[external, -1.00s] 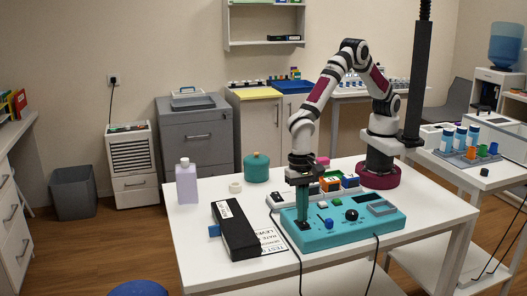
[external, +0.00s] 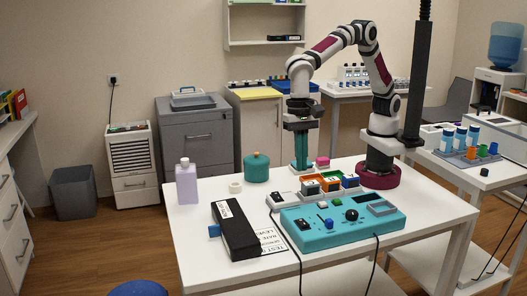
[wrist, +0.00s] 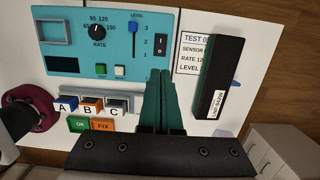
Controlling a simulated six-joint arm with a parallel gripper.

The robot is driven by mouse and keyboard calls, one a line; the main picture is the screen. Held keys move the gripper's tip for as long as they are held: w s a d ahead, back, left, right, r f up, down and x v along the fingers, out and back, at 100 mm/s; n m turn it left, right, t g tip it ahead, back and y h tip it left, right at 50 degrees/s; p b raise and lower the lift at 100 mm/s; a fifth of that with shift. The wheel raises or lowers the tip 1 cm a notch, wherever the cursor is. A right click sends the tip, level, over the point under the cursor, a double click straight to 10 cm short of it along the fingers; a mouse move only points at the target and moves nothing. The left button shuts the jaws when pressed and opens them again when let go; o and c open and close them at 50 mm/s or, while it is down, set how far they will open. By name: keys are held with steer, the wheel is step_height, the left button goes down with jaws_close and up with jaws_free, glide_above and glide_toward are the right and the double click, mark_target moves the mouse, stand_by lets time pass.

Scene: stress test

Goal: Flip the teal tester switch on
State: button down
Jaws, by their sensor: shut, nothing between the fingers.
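I cannot tell which way the rocker is tipped. My gripper (external: 302,168) has green fingers pressed together with nothing between them. It hangs above the table behind the tester, apart from it. The fingertips also show in the wrist view (wrist: 160,73).
A black binder (external: 236,230) lies left of the tester, partly over a printed test card (external: 270,239). A lilac bottle (external: 187,185), a tape roll and a teal pot (external: 256,168) stand farther left.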

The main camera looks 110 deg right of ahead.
mark_target(304, 224)
steer(key=a+f, duration=0.1)
steer(key=f, duration=0.3)
steer(key=a+f, duration=0.1)
steer(key=f, duration=0.4)
steer(key=a+f, duration=0.1)
steer(key=f, duration=0.4)
steer(key=shift+w+a, duration=0.1)
steer(key=shift+a, duration=0.15)
steer(key=shift+a+f, duration=0.15)
steer(key=shift+f, duration=0.1)
steer(key=shift+d, duration=0.2)
steer(key=shift+d+r, duration=0.25)
steer(key=shift+d, duration=0.4)
